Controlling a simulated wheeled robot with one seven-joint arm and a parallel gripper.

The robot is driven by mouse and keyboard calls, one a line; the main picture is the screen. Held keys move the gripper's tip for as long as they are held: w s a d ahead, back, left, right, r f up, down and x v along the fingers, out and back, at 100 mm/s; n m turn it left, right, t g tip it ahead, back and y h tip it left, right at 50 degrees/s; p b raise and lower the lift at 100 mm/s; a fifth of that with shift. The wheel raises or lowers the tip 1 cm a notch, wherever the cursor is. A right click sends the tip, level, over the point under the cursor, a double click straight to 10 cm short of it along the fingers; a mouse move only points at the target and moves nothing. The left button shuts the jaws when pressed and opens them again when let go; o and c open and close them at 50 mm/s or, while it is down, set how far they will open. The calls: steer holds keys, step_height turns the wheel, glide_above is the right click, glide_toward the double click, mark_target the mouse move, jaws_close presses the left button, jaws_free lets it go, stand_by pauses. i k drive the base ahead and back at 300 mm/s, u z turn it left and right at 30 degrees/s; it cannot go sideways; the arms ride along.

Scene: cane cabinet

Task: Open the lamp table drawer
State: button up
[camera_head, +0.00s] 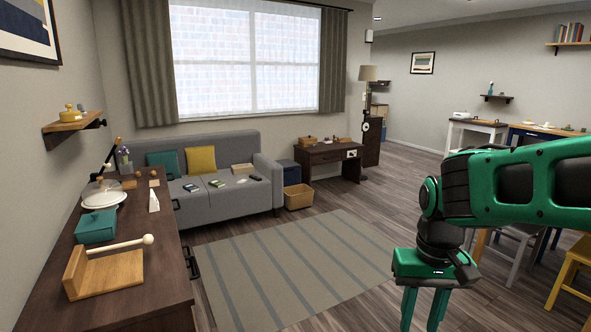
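A dark wooden table (322,163) stands at the back by the window wall, beside a tall floor lamp (367,74). A drawer front with a small pale patch (351,154) shows at its right; it looks shut, but the handle is too small to make out. A long dark sideboard (160,265) at the left carries a desk lamp (107,158) and has black handles (191,263) on its right side. Which one is the lamp table is unclear. My gripper (422,312) hangs at the lower right, far from both. Its fingers are apart with nothing between them; the tips reach the frame's edge.
A grey sofa (225,200) stands under the window. A striped rug (290,265) covers open floor in the middle. A yellow chair (572,275) and a dining area stand at the right.

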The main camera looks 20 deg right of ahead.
mark_target(334, 156)
steer(key=z, duration=0.3)
steer(key=i, duration=1.4)
steer(key=z, duration=0.7)
steer(key=i, duration=1.35)
steer(key=z, duration=0.45)
steer(key=i, duration=3.05)
steer(key=u, duration=0.25)
steer(key=i, duration=1.45)
steer(key=u, duration=0.45)
steer(key=i, duration=1.25)
steer(key=u, duration=0.25)
